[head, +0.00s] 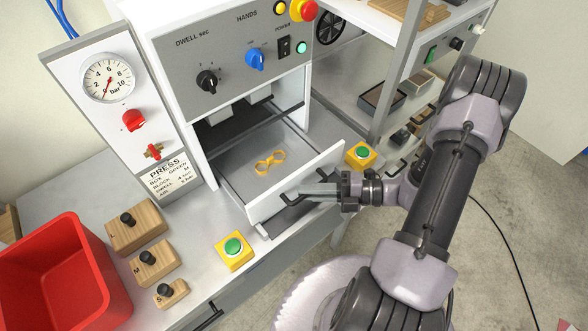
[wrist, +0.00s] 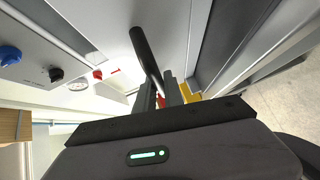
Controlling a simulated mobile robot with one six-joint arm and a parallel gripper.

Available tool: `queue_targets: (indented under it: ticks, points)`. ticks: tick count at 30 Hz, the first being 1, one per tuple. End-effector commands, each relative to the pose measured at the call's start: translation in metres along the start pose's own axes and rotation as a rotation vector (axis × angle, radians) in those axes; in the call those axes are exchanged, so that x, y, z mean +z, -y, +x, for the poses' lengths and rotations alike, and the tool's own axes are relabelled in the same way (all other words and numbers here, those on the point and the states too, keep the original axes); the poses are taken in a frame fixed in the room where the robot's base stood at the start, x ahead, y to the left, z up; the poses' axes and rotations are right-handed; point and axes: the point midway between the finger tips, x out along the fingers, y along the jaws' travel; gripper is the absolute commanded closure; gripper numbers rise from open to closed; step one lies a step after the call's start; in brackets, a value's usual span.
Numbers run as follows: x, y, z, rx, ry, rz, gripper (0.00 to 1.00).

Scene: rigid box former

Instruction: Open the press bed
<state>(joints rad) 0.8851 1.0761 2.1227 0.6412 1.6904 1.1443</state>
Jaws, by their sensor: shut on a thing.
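The press bed (head: 238,180) is a grey drawer-like tray with a white front panel (head: 270,203), and it stands pulled out from the press housing. A yellow figure-eight piece (head: 270,161) lies on the bed. A dark bar handle (head: 290,200) is on the front panel. My gripper (head: 308,193) is at the handle, in front of the panel. In the wrist view the dark handle (wrist: 144,50) runs down between the fingers of my gripper (wrist: 160,92), which are shut on it. The fingers hide part of the handle.
Green buttons on yellow boxes stand left (head: 234,249) and right (head: 361,154) of the bed. Wooden blocks with black knobs (head: 150,263) and a red bin (head: 62,275) are on the left bench. Shelves with trays (head: 383,98) stand behind on the right.

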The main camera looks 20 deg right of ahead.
Motion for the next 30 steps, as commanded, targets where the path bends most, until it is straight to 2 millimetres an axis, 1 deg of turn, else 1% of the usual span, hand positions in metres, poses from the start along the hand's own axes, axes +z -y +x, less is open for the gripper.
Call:
queue_targets:
  ticks: [3,9,14,24,25,28,30]
  points:
    - [-0.012,0.001,-0.013,0.002,0.003,0.002,1.00]
    - [-0.026,0.006,-0.026,0.001,0.001,0.000,1.00]
    - [-0.029,0.008,-0.031,0.001,0.002,0.000,1.00]
    - [-0.030,0.009,-0.031,0.000,0.001,0.000,1.00]
    - [-0.030,0.009,-0.031,0.000,0.001,0.000,0.85]
    - [-0.030,0.009,-0.031,0.000,0.001,0.000,0.66]
    - [-0.030,0.009,-0.031,0.000,0.001,0.000,0.66]
